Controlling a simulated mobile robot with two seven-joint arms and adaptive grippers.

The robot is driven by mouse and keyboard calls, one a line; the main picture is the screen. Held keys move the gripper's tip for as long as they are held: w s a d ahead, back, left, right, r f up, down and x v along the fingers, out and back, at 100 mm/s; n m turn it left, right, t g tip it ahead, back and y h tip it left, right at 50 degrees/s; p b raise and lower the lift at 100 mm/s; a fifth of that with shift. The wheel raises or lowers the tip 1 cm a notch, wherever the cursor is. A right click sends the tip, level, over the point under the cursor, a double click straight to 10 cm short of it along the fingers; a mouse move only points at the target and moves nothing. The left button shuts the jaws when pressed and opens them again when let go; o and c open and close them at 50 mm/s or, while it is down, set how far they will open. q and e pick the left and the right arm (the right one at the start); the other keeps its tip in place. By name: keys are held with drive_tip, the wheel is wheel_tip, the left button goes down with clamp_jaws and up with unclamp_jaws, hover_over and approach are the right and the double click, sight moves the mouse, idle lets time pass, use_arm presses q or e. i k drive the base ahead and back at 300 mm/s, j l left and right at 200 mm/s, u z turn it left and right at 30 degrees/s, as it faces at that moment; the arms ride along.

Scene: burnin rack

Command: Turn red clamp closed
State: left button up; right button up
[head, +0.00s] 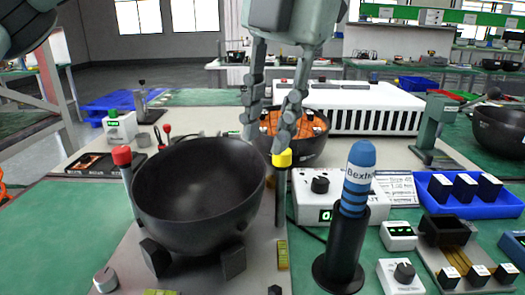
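A red-capped clamp (121,156) stands on a grey post at the left side of a black bowl (198,185). A similar yellow-capped clamp (282,158) stands at the bowl's right side. The bowl sits tilted on dark blocks on a pale plate. My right gripper is not in view.
An orange-filled bowl (310,150) sits behind my gripper. A blue tray (495,205) is at right.

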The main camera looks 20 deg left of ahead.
sight(122, 156)
drive_tip(key=k, duration=1.5)
